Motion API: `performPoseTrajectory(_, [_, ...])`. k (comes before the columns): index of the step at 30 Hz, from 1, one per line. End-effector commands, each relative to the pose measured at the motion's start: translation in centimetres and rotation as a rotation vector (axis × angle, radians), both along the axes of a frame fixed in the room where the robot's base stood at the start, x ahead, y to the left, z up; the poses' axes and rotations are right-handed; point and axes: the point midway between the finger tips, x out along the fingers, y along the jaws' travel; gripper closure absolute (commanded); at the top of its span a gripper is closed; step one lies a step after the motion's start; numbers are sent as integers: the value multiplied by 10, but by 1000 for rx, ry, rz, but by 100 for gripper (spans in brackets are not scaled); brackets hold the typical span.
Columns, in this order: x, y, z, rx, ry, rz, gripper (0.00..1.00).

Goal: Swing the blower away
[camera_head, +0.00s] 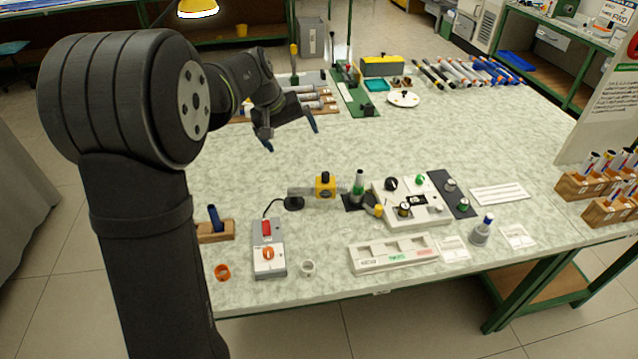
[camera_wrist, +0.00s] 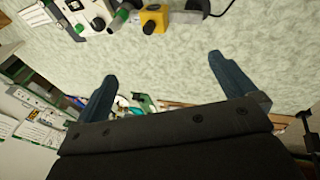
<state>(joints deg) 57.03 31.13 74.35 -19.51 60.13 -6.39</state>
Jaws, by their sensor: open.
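The blower appears to be the grey bar unit with a yellow block (camera_head: 325,186) and black knob, near the table's middle front. Its bar runs from above a round black base (camera_head: 294,203) toward a green-topped upright piece (camera_head: 358,187) at its right; I cannot tell whether they touch. In the wrist view the yellow block (camera_wrist: 153,17) is at the top edge, with the bar partly cut off. My gripper (camera_head: 291,138) is open and empty, fingers pointing down, above the table behind the blower. Its two fingers show apart in the wrist view (camera_wrist: 162,68).
A control box (camera_head: 268,248) with a red switch and a black cable stands front left. A white panel with knobs (camera_head: 412,203) is right of the blower. A tray (camera_head: 393,253) lies in front. The table (camera_head: 400,140) behind the blower is mostly clear.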

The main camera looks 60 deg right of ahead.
Motion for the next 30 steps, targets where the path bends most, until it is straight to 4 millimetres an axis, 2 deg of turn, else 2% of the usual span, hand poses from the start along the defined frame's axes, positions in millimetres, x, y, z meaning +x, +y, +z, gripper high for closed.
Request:
performPoseTrajectory(3, [2,5,13,-1,-1,0,0])
performPoseTrajectory(6, [2,8,19,1,-1,0,0])
performPoseTrajectory(14, [2,8,20,1,0,0,0])
performPoseTrajectory(23, [2,8,19,1,0,0,57])
performPoseTrajectory(26, [1,9,16,4,15,5,57])
performPoseTrajectory(30, [-8,14,-15,24,161,65,57])
